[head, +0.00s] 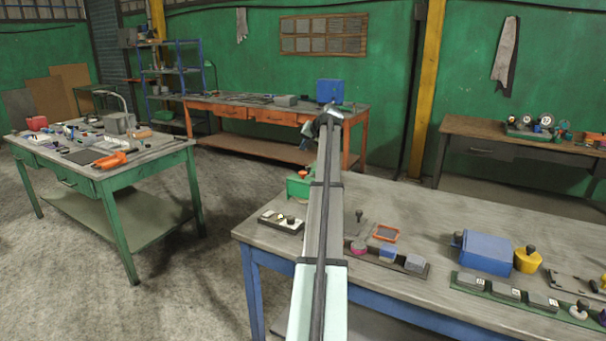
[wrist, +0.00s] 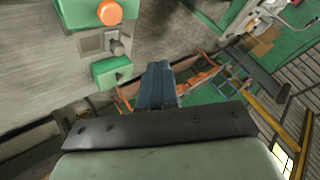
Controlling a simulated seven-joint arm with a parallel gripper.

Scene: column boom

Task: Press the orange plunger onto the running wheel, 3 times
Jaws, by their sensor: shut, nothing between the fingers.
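The orange plunger (head: 303,173) stands on a green housing (head: 296,188) at the far left corner of the blue-legged bench, partly behind my boom. In the wrist view the round orange plunger cap (wrist: 110,12) is at the top, on green. A grey block with a dark knob (wrist: 117,47) and a second green block (wrist: 111,71) sit below it. I cannot make out the running wheel. My gripper (head: 305,143) hangs at the boom's end, above and apart from the plunger. Its fingers (wrist: 157,84) are shut and empty in the wrist view.
A switch strip (head: 281,222) lies in front of the housing. A tray of coloured blocks (head: 388,259), a blue box (head: 487,252) and a yellow knobbed piece (head: 527,260) stand to the right. The bench's back strip is mostly clear. Other benches stand farther off.

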